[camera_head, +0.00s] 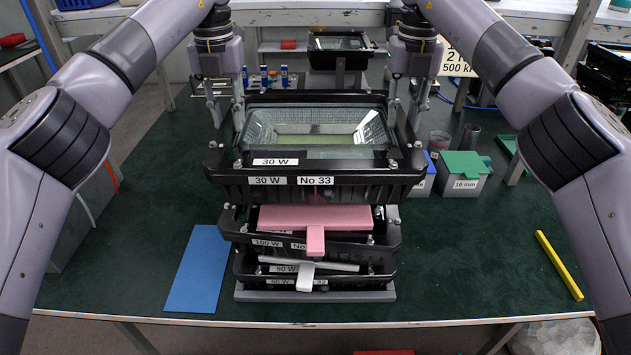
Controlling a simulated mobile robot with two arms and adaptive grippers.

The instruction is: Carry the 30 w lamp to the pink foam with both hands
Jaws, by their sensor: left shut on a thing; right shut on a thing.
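The 30 W lamp (317,187), a black floodlight housing with a glass front and labels "30 W" and "No 33", is at the top middle, face up. My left gripper (227,105) is shut on its left side, and my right gripper (406,103) is shut on its right side; the exact contact is partly hidden. The pink foam (315,218) lies on the 100 W lamp (330,246), just below the 30 W lamp's front edge in the picture. The lamp hides the foam's rear part, and I cannot tell whether they touch.
Below is a 50 W lamp (375,282) with a white pad (305,275). A blue sheet (200,270) lies left, a yellow bar (559,266) right. A green-lidded box (462,172) and cups (439,142) stand right of the stack. Another lamp (338,52) stands behind.

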